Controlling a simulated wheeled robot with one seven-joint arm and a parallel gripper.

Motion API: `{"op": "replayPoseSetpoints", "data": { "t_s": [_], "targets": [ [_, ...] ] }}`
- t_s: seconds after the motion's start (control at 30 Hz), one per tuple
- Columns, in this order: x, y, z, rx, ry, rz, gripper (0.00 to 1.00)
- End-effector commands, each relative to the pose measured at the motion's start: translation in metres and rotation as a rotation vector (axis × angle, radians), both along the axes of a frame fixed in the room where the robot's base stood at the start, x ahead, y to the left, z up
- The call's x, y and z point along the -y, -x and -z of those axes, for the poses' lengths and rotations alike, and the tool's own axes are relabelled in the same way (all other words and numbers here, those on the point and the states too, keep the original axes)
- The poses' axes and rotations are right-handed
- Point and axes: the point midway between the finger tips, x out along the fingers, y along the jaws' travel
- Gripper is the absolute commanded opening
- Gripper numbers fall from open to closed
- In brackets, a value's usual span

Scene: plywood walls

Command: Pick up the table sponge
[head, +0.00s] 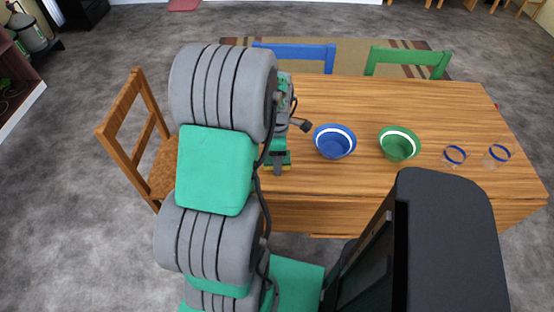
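The sponge (288,166) is a small green and yellow block at the near left part of the wooden table (353,181), left of the blue bowl. Only its edges show in the head view. My gripper (278,165) is directly over the sponge and covers its middle. My arm hides much of the gripper. I cannot tell whether the fingers are open or shut, or whether they touch the sponge.
A blue bowl (335,142), a green bowl (399,144) and two blue-rimmed glasses (454,156) (496,156) stand to the right. A wooden chair (125,150) is at the left; blue (300,52) and green (408,57) chairs are behind.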

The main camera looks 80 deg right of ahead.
Motion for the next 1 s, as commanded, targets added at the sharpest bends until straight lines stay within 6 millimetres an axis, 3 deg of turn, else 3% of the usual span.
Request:
{"op": "replayPoseSetpoints", "data": {
  "t_s": [0.67,1.0],
  "targets": [
    [0.0001,0.0,-0.0005,0.0,0.0,0.0,0.14],
    [0.001,-0.0002,-0.0072,0.001,0.003,0.0,0.14]
  ]
}}
